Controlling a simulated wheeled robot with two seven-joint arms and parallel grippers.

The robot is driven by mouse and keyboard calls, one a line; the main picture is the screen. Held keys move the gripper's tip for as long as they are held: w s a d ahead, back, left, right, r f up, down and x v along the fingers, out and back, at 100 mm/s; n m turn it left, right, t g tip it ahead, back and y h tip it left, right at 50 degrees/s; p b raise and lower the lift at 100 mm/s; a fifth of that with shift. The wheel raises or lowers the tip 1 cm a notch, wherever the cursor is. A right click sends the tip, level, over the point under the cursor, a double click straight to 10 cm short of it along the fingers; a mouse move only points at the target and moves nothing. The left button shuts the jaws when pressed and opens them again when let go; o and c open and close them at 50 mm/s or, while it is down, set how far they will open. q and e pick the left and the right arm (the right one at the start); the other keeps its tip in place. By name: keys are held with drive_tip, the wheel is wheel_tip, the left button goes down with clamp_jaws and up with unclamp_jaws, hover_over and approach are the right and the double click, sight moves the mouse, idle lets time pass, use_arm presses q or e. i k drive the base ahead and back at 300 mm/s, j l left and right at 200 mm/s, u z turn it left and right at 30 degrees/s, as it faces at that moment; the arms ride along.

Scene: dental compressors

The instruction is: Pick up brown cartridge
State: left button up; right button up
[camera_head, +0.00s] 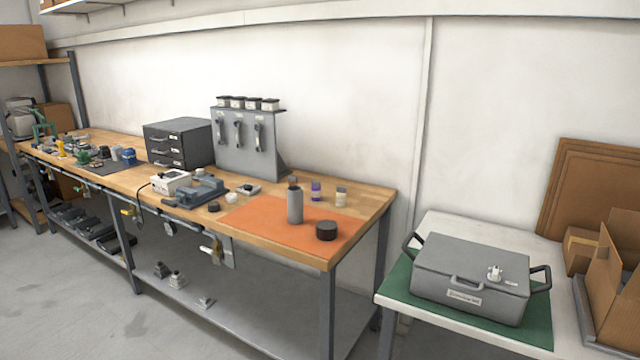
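I cannot make out a clearly brown cartridge in the head view. On the orange mat (262,222) at the right end of the wooden workbench (377,202) stands an upright grey cylinder (295,207) with a dark top. A short black round piece (326,231) sits to its right, nearer the front edge. A small purple bottle (316,191) and a small pale jar (341,197) stand behind them. Neither of my grippers is in view.
A grey drawer cabinet (179,142) and an upright tool panel (245,146) stand along the wall. A grey vise-like tool (202,192) sits left of the mat. A grey case (470,278) lies on a separate white table with cardboard boxes (615,285) at right.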

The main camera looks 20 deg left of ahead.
sight(293, 180)
drive_tip(key=i+j+z, duration=0.1)
drive_tip(key=j, duration=0.25)
drive_tip(key=i+j+z, duration=0.1)
drive_tip(key=i+j, duration=0.2)
drive_tip(key=i+j+z, duration=0.1)
drive_tip(key=j, duration=0.3)
drive_tip(key=i+j+z, duration=0.15)
drive_tip(key=i+j, duration=0.3)
drive_tip(key=j, duration=0.25)
drive_tip(key=i+j, duration=0.2)
drive_tip(key=j, duration=0.2)
drive_tip(key=i+j, duration=0.15)
drive_tip(key=j, duration=0.25)
drive_tip(key=i+j, duration=0.15)
drive_tip(key=j, duration=0.25)
